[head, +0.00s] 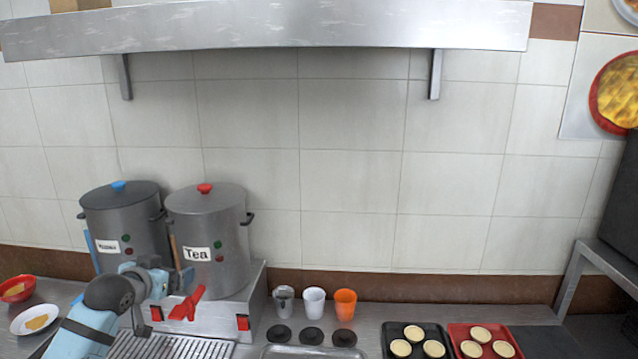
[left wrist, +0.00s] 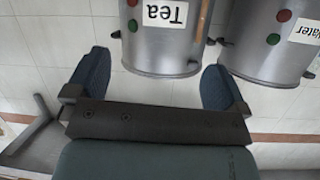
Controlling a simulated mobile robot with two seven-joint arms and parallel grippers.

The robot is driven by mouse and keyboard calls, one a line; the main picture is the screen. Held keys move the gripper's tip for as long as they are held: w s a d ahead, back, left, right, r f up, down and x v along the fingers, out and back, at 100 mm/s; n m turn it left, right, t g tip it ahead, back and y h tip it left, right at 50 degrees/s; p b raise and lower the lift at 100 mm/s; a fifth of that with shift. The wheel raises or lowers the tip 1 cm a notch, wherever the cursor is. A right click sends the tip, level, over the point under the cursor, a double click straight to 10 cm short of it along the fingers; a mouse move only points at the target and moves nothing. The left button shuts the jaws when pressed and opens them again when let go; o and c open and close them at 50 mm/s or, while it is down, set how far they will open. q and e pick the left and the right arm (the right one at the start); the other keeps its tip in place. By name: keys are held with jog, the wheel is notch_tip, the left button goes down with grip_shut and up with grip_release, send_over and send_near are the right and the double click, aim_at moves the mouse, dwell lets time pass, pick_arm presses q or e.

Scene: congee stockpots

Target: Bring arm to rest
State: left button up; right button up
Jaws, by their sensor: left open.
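My left arm comes in from the lower left in the head view, with its left gripper (head: 165,282) in front of the two pots. It is open and empty. In the left wrist view the two dark blue fingers of the left gripper (left wrist: 156,72) stand wide apart with nothing between them. The steel pot labelled Tea (head: 205,228), with a red lid knob, stands ahead; it also shows upside down in the left wrist view (left wrist: 158,42). A second pot (head: 122,218), with a blue knob, stands to its left. My right gripper is in neither view.
The pots stand on a steel base (head: 225,312) with red parts at its front. A metal cup (head: 284,300), a white cup (head: 314,302) and an orange cup (head: 345,304) stand right of it. A black tray (head: 388,332) and a red tray (head: 455,331) hold round pastries.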

pick_arm(q)
jog(key=s+d+f+g, duration=0.1)
jog(key=s+d+f, duration=0.2)
jog(key=s+f, duration=0.55)
jog(key=s+d+f+h, duration=0.1)
jog(key=s+d+f, duration=0.3)
jog(key=s+f, duration=0.5)
jog(key=s+d+f+g, duration=0.1)
jog(key=s+d+f, duration=0.2)
jog(key=s+f, duration=0.6)
jog(key=s+d+f, duration=0.3)
jog(key=s+f, duration=0.3)
jog(key=s, duration=0.5)
jog(key=shift+s+d+f+g, duration=0.25)
jog(key=shift+d+f+g, duration=0.05)
jog(key=shift+g, duration=0.1)
